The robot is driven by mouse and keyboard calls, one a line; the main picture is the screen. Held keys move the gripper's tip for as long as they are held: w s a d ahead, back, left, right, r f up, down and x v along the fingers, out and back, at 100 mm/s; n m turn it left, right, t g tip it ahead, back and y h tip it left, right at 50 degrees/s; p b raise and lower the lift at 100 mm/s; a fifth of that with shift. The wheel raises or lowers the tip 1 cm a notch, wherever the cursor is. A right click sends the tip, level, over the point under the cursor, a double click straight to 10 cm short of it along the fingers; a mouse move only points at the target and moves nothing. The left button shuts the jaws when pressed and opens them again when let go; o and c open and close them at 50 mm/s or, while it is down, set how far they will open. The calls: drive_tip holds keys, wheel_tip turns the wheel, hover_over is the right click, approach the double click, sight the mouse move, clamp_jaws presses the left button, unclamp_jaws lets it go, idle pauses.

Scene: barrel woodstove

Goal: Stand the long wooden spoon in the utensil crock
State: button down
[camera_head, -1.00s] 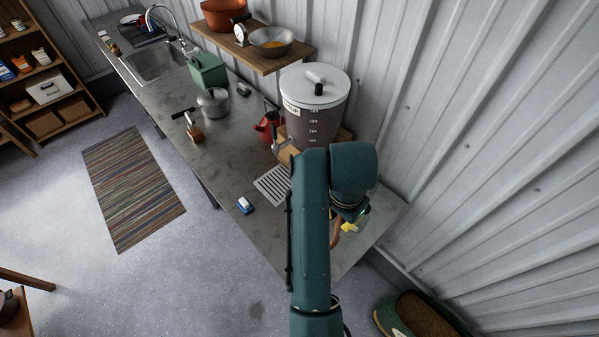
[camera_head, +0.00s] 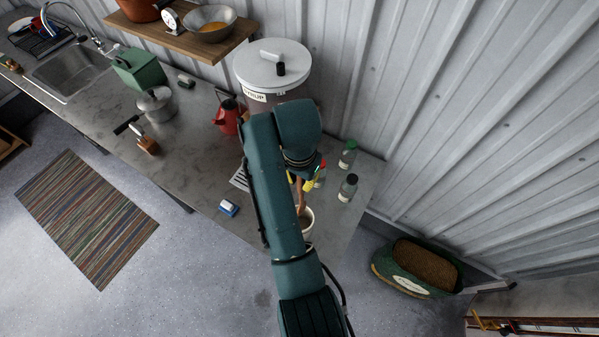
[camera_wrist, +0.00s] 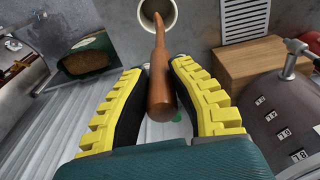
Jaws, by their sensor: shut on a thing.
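The brown wooden spoon (camera_wrist: 161,80) is between the yellow-toothed fingers of my gripper (camera_wrist: 160,85) in the wrist view. My gripper is shut on it. The spoon's far end overlaps the mouth of the pale round crock (camera_wrist: 172,22); I cannot tell whether it is inside. In the head view the spoon (camera_head: 301,197) slopes down from my gripper (camera_head: 309,182) to the crock (camera_head: 307,222), which stands near the counter's front edge, partly hidden by my arm.
Two small bottles (camera_head: 348,187) stand right of the crock. The large dispenser (camera_head: 270,75), red kettle (camera_head: 227,120) and slotted grey grille (camera_head: 239,179) are to the left and behind. A blue and white item (camera_head: 228,208) lies near the front edge. The corrugated wall is close behind.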

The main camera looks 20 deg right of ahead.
drive_tip(key=shift+f+b, duration=1.65)
drive_tip(key=shift+f, duration=3.95)
drive_tip(key=c, duration=1)
unclamp_jaws()
drive_tip(key=shift+r, duration=0.15)
drive_tip(key=r, duration=1.1)
drive_tip(key=shift+s+a+r, duration=0.25)
drive_tip(key=shift+r, duration=0.15)
